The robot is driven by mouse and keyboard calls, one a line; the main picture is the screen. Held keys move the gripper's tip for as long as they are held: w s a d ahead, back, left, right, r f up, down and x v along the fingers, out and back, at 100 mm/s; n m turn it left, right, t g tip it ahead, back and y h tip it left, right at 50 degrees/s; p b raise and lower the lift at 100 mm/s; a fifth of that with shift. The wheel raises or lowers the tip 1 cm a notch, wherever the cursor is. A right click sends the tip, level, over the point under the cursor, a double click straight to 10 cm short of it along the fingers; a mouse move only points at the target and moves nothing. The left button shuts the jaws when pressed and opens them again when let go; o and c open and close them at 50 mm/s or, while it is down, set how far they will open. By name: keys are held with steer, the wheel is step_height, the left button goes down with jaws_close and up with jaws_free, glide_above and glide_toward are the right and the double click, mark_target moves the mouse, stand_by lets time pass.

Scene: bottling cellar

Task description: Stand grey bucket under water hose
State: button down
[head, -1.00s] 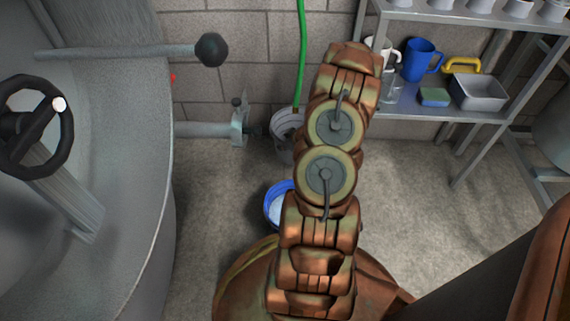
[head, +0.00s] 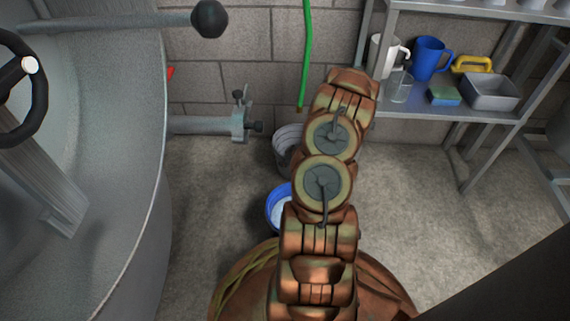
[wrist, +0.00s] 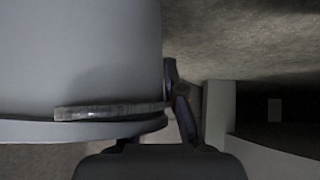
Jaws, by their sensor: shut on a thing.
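The grey bucket (head: 283,141) is beyond my arm in the head view, its right part hidden by the arm. The green water hose (head: 307,52) hangs down the block wall, its lower end a little above the bucket's far rim in the picture. I cannot tell whether that end is over the opening. In the wrist view the smooth grey wall of the bucket (wrist: 75,50) fills the left side, very close. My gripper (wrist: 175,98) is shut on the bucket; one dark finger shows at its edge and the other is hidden.
A blue bucket (head: 273,207) with pale contents stands on the floor nearer me. A large steel tank (head: 130,190) is at left, with a valve pipe (head: 205,124) jutting toward the grey bucket. A metal shelf (head: 440,106) with mugs and a tray is at right. Floor below it is clear.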

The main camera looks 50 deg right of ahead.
steer(key=shift+r, duration=0.1)
steer(key=c, duration=1.3)
jaws_free()
steer(key=shift+d+r, duration=0.1)
steer(key=shift+r, duration=0.1)
steer(key=p+v, duration=0.5)
steer(key=v, duration=0.6)
steer(key=shift+s+r, duration=0.2)
steer(key=shift+s, duration=0.1)
